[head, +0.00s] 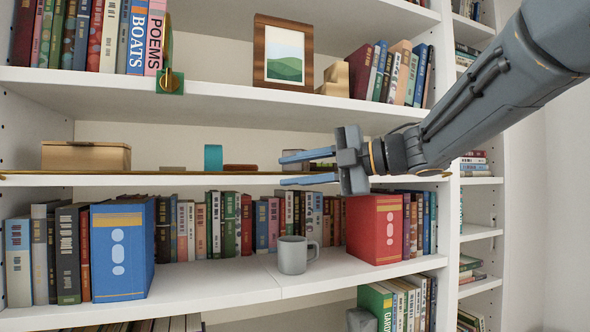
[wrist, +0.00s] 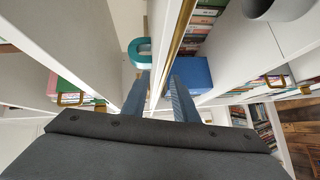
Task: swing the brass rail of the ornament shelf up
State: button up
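The brass rail (head: 160,178) lies along the front edge of the ornament shelf (head: 110,180) in the head view, low and level with the shelf board. In the wrist view the rail (wrist: 181,38) runs lengthwise between my two fingers. My gripper (head: 290,169) is open, its fingers pointing left, one above the other, at the right half of the shelf front. In the wrist view my gripper (wrist: 157,95) has one finger on each side of the rail and shelf edge. I cannot tell whether either finger touches the rail.
On the ornament shelf stand a tan box (head: 86,156), a teal ring-like ornament (head: 213,158) and small brown pieces (head: 240,167). A framed picture (head: 283,54) stands above. Below are a grey mug (head: 292,255), a blue box file (head: 122,250) and a red one (head: 374,229).

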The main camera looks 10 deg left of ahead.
aim_at(292, 172)
grip_shut()
jog(key=shift+r+p, duration=0.3)
jog(key=shift+p, duration=0.25)
jog(key=shift+w+a+r+m+g+h+p, duration=0.2)
jog(key=shift+w+r+m+g+h+p, duration=0.25)
jog(key=shift+m+g+h+p, duration=0.35)
jog(key=shift+w+a+r+m+g+h+p, duration=0.25)
jog(key=shift+r+m+g+h+p, duration=0.25)
jog(key=shift+m+h, duration=0.5)
jog(key=shift+w, duration=0.1)
grip_release()
